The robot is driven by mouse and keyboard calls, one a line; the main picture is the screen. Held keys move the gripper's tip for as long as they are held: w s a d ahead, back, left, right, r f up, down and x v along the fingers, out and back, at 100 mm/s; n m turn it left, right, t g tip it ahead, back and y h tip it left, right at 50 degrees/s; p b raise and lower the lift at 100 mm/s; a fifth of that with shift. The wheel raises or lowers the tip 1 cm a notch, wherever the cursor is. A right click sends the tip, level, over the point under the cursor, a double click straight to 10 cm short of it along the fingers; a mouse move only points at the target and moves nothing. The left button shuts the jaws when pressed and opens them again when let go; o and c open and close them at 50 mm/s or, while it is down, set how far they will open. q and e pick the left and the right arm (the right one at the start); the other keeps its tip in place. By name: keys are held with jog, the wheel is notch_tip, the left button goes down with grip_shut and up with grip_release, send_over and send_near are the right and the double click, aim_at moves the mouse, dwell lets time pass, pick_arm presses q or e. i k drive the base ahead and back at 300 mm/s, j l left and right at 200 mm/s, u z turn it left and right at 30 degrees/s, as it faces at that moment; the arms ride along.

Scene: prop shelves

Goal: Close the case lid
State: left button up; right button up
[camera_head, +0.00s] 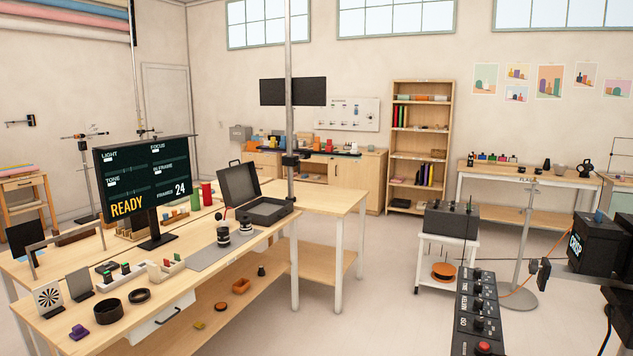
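A dark grey case (266,211) stands near the far right end of the wooden workbench. Its lid (238,184) is open and tilted up steeply at the back left of the base. The inside of the base looks dark, and I cannot make out whether anything lies in it. Neither of my grippers shows in the head view.
A monitor (145,185) reading READY stands left of the case on the workbench (215,275). Dark lens-like cylinders (223,233) stand in front of the case on a grey mat (205,256). A control panel (477,315) is at lower right.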

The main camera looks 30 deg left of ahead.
aim_at(239, 184)
jog(key=i+j+u, duration=0.15)
jog(key=u, duration=0.65)
jog(key=i+u, duration=0.4)
jog(key=i, duration=0.3)
jog(key=i+l+u, duration=0.1)
jog(key=i+u, duration=0.3)
jog(key=i, duration=0.35)
jog(key=i+l, duration=0.2)
jog(key=i, duration=0.3)
jog(key=i+l, duration=0.15)
jog(key=i, duration=0.35)
jog(key=i+l, duration=0.2)
jog(key=i, duration=0.3)
jog(key=i+u, duration=0.1)
jog(key=u, duration=0.25)
jog(key=l+u, duration=0.15)
jog(key=u, duration=0.15)
jog(key=i+l+u, duration=0.1)
jog(key=u, duration=0.25)
